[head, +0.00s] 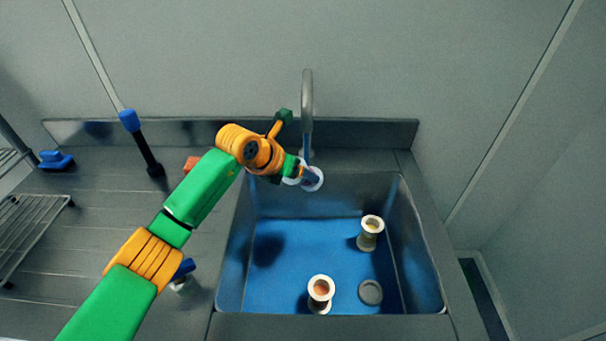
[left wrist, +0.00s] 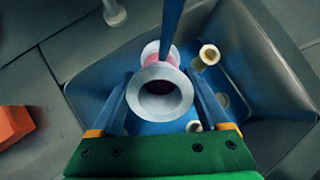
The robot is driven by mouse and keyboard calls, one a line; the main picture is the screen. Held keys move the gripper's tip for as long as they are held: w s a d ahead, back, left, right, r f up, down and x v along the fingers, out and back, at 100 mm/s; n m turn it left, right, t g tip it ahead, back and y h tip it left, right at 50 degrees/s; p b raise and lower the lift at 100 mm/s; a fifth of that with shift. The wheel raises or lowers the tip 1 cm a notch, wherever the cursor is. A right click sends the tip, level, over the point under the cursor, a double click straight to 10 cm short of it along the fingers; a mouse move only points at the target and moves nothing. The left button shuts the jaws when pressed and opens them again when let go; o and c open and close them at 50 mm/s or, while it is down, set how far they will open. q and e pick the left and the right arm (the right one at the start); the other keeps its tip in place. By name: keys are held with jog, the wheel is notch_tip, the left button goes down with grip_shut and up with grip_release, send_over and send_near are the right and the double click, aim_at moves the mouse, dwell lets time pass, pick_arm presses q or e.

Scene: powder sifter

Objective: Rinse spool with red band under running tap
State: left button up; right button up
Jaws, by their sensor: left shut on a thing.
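My left gripper (head: 299,174) is shut on a pale spool (head: 313,180), held over the back of the sink below the tap (head: 307,95). In the left wrist view the spool (left wrist: 163,95) sits between the fingers, its round open end facing the camera and a pinkish-red band showing behind the flange. A blue water stream (left wrist: 173,24) comes down onto or just beside the spool's far end; I cannot tell exactly where it meets it. My right gripper is not in view.
The blue-bottomed sink (head: 285,280) holds two other pale spools (head: 371,232) (head: 320,291) and a round grey drain (head: 370,292). On the counter are an orange block (head: 192,163), a blue-topped black tool (head: 140,140) and a blue object (head: 55,160). A wire rack (head: 25,225) stands at left.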

pick_arm(q)
jog(key=shift+s+r, duration=0.1)
jog(key=shift+r, duration=0.05)
jog(key=s+r+p, duration=0.2)
jog(key=s+p, duration=0.2)
jog(key=s, duration=0.2)
jog(key=shift+s+r, duration=0.4)
dwell(0.8)
